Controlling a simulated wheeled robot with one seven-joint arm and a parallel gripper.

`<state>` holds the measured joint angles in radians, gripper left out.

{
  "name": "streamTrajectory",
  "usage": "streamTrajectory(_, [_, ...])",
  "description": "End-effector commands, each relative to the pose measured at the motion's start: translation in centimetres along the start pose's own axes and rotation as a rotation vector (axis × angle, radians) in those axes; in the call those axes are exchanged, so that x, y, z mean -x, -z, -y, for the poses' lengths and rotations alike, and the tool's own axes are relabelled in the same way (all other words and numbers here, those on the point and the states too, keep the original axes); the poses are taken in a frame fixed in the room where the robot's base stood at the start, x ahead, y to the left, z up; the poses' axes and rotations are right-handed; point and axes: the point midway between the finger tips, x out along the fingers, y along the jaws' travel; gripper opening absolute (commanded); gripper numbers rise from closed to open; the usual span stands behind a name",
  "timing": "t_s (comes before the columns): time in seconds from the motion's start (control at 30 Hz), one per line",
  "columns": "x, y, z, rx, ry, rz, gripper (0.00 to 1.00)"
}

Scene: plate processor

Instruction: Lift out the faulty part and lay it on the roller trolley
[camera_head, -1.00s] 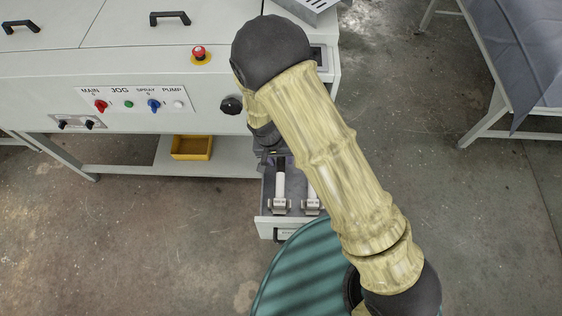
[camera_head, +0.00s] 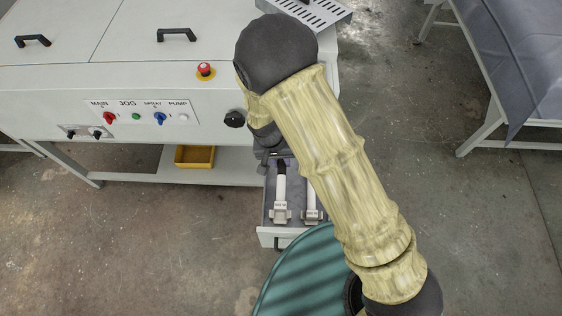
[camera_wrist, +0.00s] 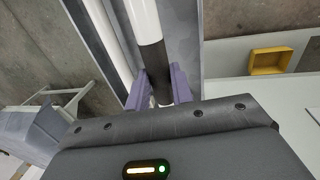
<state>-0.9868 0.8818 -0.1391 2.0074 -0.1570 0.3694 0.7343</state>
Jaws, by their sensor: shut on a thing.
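An open grey drawer (camera_head: 267,236) sticks out below the machine's right end. Two white bars with blocky, labelled ends lie in it side by side. The left bar (camera_head: 281,188) has a black section at its far end. In the wrist view, the purple fingers of my gripper (camera_wrist: 158,90) are shut on the black section of this bar (camera_wrist: 145,18). The second white bar (camera_wrist: 104,32) runs beside it, outside the fingers. In the head view, my arm largely hides the gripper and part of the right bar (camera_head: 311,198). I cannot make out a roller trolley.
The white machine (camera_head: 60,75) has a control panel and a red stop button (camera_head: 205,70). A yellow bin (camera_head: 194,157) sits on its lower shelf. A grey-covered table (camera_head: 520,60) stands at the right. The concrete floor between (camera_head: 410,130) is clear.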

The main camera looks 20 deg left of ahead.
Motion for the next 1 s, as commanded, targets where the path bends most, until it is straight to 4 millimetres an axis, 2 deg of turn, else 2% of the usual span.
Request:
streamTrajectory(0.03, [1.4,0.0,-0.3,-0.001,0.000,-0.001,0.00])
streamTrajectory(0.23, [3.0,0.0,-0.6,-0.001,0.000,0.001,0.00])
streamTrajectory(0.87, [3.0,0.0,-0.7,-0.001,0.000,0.001,0.00])
streamTrajectory(1.0, [2.5,0.8,-1.9,-0.016,-0.001,0.004,0.00])
